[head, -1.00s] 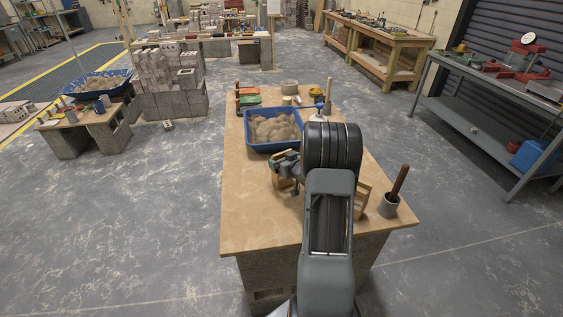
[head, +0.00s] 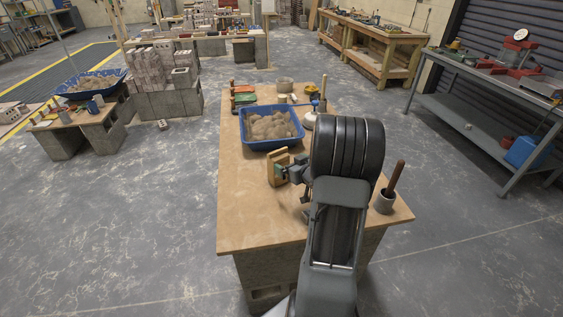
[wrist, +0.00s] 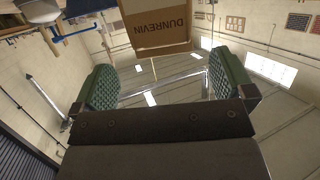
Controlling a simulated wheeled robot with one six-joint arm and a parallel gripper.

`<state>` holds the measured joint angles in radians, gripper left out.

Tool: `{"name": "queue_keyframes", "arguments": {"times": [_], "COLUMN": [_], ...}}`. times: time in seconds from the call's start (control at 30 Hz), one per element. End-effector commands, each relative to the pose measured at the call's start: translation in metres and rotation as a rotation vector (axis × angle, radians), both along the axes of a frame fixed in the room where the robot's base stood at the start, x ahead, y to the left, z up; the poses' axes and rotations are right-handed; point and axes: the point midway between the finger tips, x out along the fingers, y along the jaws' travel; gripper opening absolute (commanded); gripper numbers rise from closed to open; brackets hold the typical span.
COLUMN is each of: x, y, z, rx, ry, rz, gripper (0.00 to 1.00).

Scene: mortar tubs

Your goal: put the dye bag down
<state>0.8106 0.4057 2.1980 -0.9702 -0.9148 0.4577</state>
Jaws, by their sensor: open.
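The dye bag, a tan upright block-like bag (head: 273,169), stands on the wooden table just in front of the blue tub. In the wrist view its face with dark DUNREVIN lettering (wrist: 157,24) shows beyond the fingertips, near the top edge. My gripper (head: 286,172) is beside the bag, on its right in the head view. In the wrist view my gripper (wrist: 165,85) has its two green ribbed pads wide apart with nothing between them. The bag's underside is hidden.
The blue tub (head: 246,146) of sandy mix stands behind the bag. A grey pot with a dark handle (head: 385,202) is at the table's right edge. Several small things crowd the far end. The table's front left (head: 245,220) is bare.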

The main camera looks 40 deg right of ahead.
Motion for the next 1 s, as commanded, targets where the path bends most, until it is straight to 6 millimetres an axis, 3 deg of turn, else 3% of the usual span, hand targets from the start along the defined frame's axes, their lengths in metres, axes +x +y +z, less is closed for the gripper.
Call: {"name": "queue_keyframes", "arguments": {"times": [0.27,0.43,0.53,0.63,0.77,0.8,1.0], "x": [-0.031,-0.027,-0.020,-0.024,-0.047,-0.058,-0.117], "y": [0.002,0.013,0.031,0.060,0.108,0.129,0.208], "z": [0.010,0.025,0.042,0.059,0.074,0.075,0.079], "rx": [-0.001,-0.062,-0.125,-0.161,-0.152,-0.129,-0.042], "ry": [0.001,0.061,0.150,0.270,0.432,0.501,0.752], "rz": [-0.002,-0.045,-0.110,-0.180,-0.239,-0.208,-0.099], "gripper": [1.00,1.00,1.00,1.00,1.00,1.00,1.00]}}
